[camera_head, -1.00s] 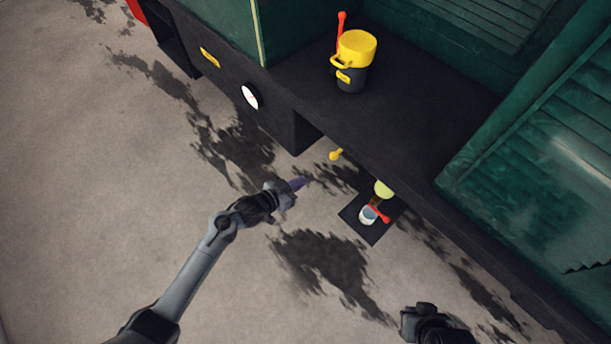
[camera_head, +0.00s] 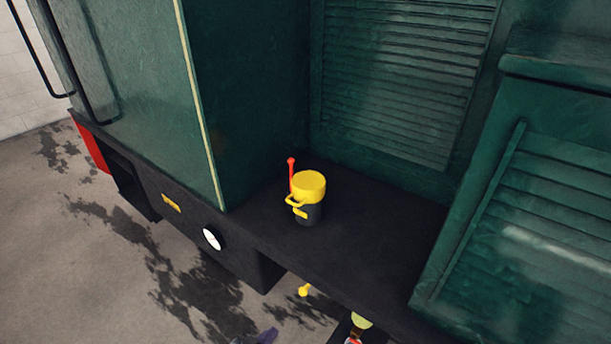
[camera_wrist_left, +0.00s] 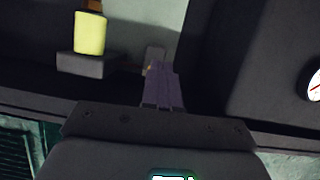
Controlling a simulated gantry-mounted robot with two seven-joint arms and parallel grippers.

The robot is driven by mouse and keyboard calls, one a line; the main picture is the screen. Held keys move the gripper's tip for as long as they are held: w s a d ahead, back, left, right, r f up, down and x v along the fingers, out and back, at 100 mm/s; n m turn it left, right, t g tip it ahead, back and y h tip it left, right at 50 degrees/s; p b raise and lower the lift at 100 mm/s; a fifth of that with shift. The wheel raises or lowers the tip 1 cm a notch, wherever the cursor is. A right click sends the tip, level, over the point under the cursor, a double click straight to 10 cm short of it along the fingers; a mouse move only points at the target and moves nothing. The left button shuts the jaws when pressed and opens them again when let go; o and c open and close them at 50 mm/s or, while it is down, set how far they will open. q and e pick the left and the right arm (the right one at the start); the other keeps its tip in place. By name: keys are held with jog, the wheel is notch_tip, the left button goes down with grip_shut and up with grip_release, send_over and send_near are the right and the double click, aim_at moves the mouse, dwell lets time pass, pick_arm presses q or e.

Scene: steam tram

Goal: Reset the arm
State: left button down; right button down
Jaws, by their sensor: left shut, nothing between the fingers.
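The rest of the left arm is out of the head view. My right gripper is in neither current view.
A dark canister with a yellow top (camera_head: 309,187) stands on the ledge (camera_head: 370,235) beside a red lever (camera_head: 291,175). A pale yellow cylinder (camera_wrist_left: 90,34) is close in the wrist view.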

pick_arm(q)
jog(key=s+d+f+n+g+y, duration=0.1)
jog(key=s+f, duration=0.2)
jog(key=s, duration=0.9)
jog(key=s+a+r+n+g+y, duration=0.2)
jog(key=s+a+r+g+y, duration=0.15)
jog(key=s+r, duration=0.35)
jog(key=s+a+r+n+g+y, duration=0.1)
jog(key=s+a+r+g+y, duration=0.2)
jog(key=s+a+r, duration=0.35)
notch_tip(320, 180, up, 38)
jog(key=s+d+p, duration=0.1)
jog(key=s+p, duration=0.1)
jog(key=p, duration=3.6)
jog(key=shift+s+p, duration=0.15)
jog(key=shift+p, duration=0.25)
jog(key=shift+g, duration=0.25)
